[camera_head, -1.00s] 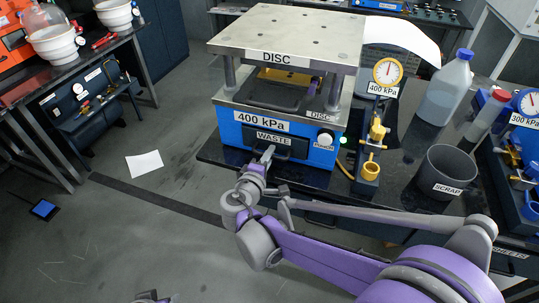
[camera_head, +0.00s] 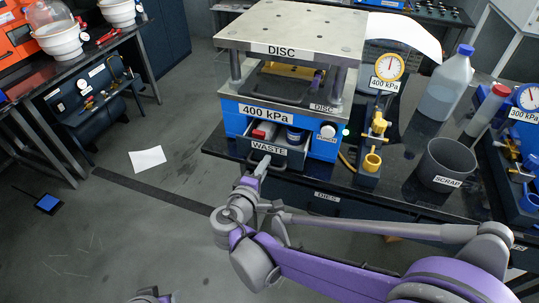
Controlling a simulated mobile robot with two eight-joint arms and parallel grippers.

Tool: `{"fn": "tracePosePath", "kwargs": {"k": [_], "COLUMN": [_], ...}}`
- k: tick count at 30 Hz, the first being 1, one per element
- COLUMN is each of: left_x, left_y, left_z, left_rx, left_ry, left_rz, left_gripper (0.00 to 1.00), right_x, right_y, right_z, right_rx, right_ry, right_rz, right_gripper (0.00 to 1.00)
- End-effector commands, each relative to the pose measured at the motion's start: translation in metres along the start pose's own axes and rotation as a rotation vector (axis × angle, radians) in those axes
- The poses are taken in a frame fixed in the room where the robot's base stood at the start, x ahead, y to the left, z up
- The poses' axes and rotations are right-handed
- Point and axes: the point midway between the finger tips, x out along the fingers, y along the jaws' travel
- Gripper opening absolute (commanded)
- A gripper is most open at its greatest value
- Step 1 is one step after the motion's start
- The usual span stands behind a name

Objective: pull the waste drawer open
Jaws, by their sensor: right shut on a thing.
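The waste drawer (camera_head: 285,155) sticks out of the front of the blue press (camera_head: 232,118), partly open. Its front bears a WASTE label and a dark handle. Inside it lie a red and white item (camera_head: 264,130) and a dark blue and white round item (camera_head: 295,134). My right gripper (camera_head: 262,165) is shut on the drawer handle, at the left part of the drawer front. The fingertips are small in this view. At the bottom edge a small part of my left arm (camera_head: 150,296) shows; its jaws cannot be made out.
A pressure gauge stand (camera_head: 387,68), a grey SCRAP bin (camera_head: 445,166) and a blue-capped bottle (camera_head: 447,85) stand right of the press on the dark bench. A white sheet (camera_head: 147,158) lies on the floor. The floor before the drawer is clear apart from my arm.

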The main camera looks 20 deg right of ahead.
Motion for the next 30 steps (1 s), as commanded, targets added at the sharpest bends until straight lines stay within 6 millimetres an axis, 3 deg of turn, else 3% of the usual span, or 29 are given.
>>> {"fn": "tracePosePath", "kwargs": {"k": [6,15,30], "left_x": [0.0,0.0,0.0], "left_y": [0.0,0.0,0.0], "left_z": [0.0,0.0,0.0], "left_rx": [0.0,0.0,0.0], "left_ry": [0.0,0.0,0.0], "left_rz": [0.0,0.0,0.0], "left_gripper": [0.5,0.5,0.5], "right_x": [-0.049,-0.092,-0.103], "right_y": [-0.009,-0.019,-0.021], "right_z": [-0.002,-0.001,-0.001], "right_rx": [-0.002,-0.002,-0.001], "right_ry": [0.008,0.005,0.001], "right_rz": [0.002,0.002,0.003], "right_gripper": [0.0,0.0,0.0]}}
